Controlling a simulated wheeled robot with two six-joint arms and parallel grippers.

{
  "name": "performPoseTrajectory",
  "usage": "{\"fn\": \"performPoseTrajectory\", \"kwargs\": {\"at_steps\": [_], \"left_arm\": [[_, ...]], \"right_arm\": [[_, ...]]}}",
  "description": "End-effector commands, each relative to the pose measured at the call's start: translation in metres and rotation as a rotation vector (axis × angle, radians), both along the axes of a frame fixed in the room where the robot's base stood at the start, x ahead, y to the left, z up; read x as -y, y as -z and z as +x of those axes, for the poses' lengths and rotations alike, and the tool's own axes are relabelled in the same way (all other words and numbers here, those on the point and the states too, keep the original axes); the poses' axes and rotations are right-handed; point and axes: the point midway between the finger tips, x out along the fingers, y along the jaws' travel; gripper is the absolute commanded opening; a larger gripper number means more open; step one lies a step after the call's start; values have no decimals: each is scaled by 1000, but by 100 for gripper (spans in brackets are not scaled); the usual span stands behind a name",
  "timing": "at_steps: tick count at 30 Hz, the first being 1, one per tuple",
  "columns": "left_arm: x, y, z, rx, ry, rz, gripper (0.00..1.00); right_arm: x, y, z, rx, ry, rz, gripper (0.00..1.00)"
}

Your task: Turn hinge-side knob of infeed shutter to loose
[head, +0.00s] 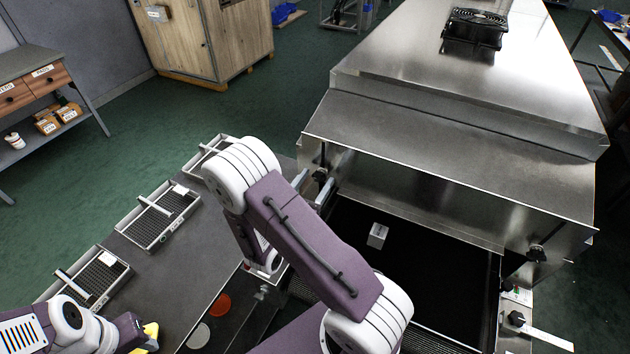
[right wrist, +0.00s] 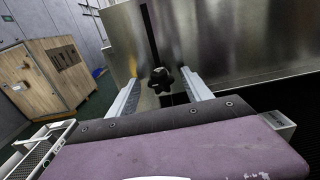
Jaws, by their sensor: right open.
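The infeed shutter (head: 420,195) is a steel panel across the mouth of the tunnel dryer. A black knob (head: 319,175) sits at its left end, and another black knob (head: 537,253) at its right end. The frames do not label which is the hinge-side one. My right gripper (head: 312,190) is at the left knob, open. In the right wrist view, the lobed knob (right wrist: 160,80) stands by a dark vertical slot, between the two fingertips of the gripper (right wrist: 158,82), with gaps on both sides.
A dark belt (head: 435,285) with a small white box (head: 377,235) runs below the shutter. A further black knob (head: 516,319) and a flat metal bar (head: 545,337) are at the right. Wire-mesh trays (head: 160,215) lie on the table at left. A wooden crate (head: 185,40) stands behind.

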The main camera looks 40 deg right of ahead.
Motion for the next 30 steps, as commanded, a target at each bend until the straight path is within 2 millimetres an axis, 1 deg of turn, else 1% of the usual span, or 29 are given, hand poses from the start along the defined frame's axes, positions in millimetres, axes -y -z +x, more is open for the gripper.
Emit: {"fn": "performPoseTrajectory", "kwargs": {"at_steps": [2, 3, 5, 6, 8, 9, 14, 20, 26, 30], "left_arm": [[0, 0, 0, 0, 0, 0, 36], [0, 0, 0, 0, 0, 0, 36], [0, 0, 0, 0, 0, 0, 36], [0, 0, 0, 0, 0, 0, 36], [0, 0, 0, 0, 0, 0, 36], [0, 0, 0, 0, 0, 0, 36], [0, -1, 0, 0, 0, 0, 36], [0, -8, 0, 0, 0, 0, 36], [0, -21, 0, 0, 0, 0, 36], [0, -33, 0, 0, 0, 0, 36]], "right_arm": [[0, 0, 0, 0, 0, 0, 58], [0, 0, 0, 0, 0, 0, 55], [0, 0, 0, 0, 0, 0, 39], [0, 0, 0, 0, 0, 0, 28], [0, 0, 0, 0, 0, 0, 11], [0, 0, 0, 0, 0, 0, 0], [0, 0, 0, -5, 1, -3, 0], [0, -2, 0, -58, 1, -30, 0], [-1, -4, 0, -181, 1, -94, 0], [-1, -4, 1, -296, 1, -154, 0]]}}
